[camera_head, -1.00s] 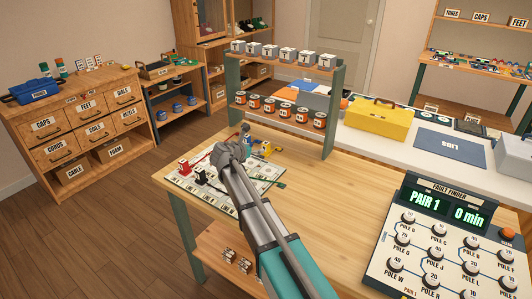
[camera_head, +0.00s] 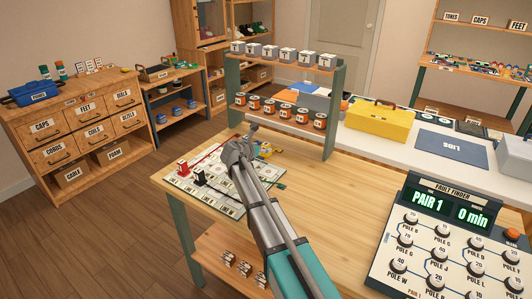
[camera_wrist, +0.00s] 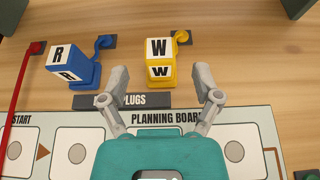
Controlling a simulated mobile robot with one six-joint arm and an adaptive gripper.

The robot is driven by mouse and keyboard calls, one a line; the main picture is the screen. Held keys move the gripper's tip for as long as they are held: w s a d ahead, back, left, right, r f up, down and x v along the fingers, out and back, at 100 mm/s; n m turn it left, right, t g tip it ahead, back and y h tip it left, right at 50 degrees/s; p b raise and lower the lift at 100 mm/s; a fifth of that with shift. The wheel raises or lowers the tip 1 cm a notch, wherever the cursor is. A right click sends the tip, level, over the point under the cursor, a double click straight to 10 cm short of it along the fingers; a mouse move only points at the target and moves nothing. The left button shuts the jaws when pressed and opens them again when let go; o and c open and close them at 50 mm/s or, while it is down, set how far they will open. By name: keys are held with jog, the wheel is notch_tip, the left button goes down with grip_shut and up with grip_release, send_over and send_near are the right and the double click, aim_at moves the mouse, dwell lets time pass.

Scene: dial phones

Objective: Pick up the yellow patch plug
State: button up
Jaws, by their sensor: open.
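The yellow patch plug (camera_wrist: 160,62), marked W, stands near the top middle of the wrist view with a yellow ring on a dark pad at its upper right. My gripper (camera_wrist: 162,82) is open and empty, with one finger towards each side of the plug. The fingertips are just short of the plug in the picture; I cannot tell their height over it. In the head view the yellow plug (camera_head: 266,151) shows just right of my gripper. A blue plug (camera_wrist: 74,66), marked R, stands left of the left finger.
The planning board (camera_wrist: 240,150) lies under my gripper, with a PLUGS label strip (camera_wrist: 125,100) beyond it. A red cord (camera_wrist: 20,90) runs at far left. Red (camera_head: 183,168) and black (camera_head: 200,178) plugs stand on the board. A shelf rack (camera_head: 340,95) stands behind.

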aim_at(266, 144)
jog(key=shift+b+x, duration=0.5)
jog(key=shift+x, duration=1.3)
grip_shut()
jog(key=shift+r, duration=0.25)
notch_tip(266, 144, up, 2)
jog(key=p, duration=0.2)
jog(key=shift+p, duration=0.3)
jog(key=s+d+r+p, duration=0.1)
jog(key=s+r+p, duration=0.9)
jog(key=s, duration=0.4)
jog(key=shift+d+r, duration=0.2)
jog(key=shift+r, duration=0.1)
